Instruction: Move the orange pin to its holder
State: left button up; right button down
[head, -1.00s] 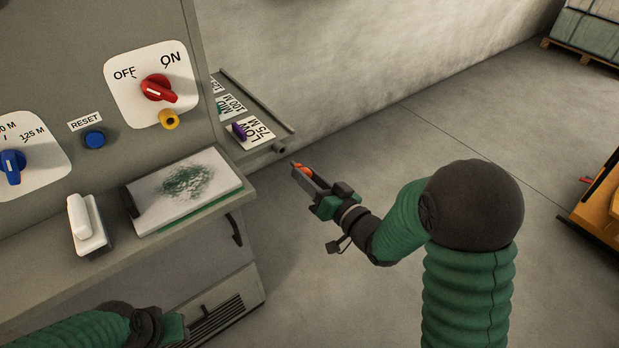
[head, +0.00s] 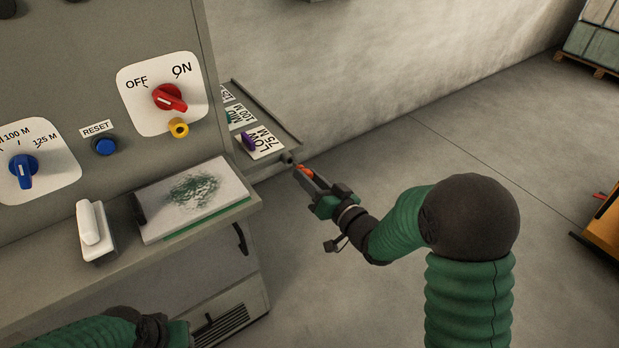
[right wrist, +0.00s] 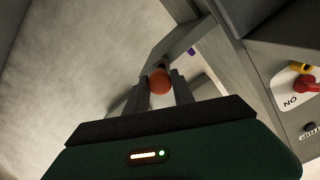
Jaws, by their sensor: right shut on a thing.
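The orange pin (head: 305,171) is held between the fingers of my right gripper (head: 308,177). Its tip points up and left, close to a small dark tube (head: 288,157) at the near end of the side rail, which looks like its holder. In the right wrist view the pin's round orange head (right wrist: 160,82) sits between both fingertips, in front of the rail's end. Whether the tip touches the tube I cannot tell. My left gripper (head: 180,332) is partly in view at the bottom edge; its fingers are not clear.
The side rail (head: 262,112) carries several labelled cards and a purple pin (head: 248,141). A grey panel holds a red switch (head: 169,97), a yellow ring (head: 179,128) and blue controls. A clipboard-like sheet (head: 222,205) and a white handle (head: 90,224) are on the ledge.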

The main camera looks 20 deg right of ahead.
jog(key=shift+s+a, duration=0.1)
jog(key=shift+a, duration=0.1)
dwell(0.3)
jog(key=shift+x, duration=1.25)
dwell(0.9)
jog(key=shift+w+a, duration=0.15)
jog(key=shift+w, duration=0.2)
jog(key=c, duration=1)
grip_release()
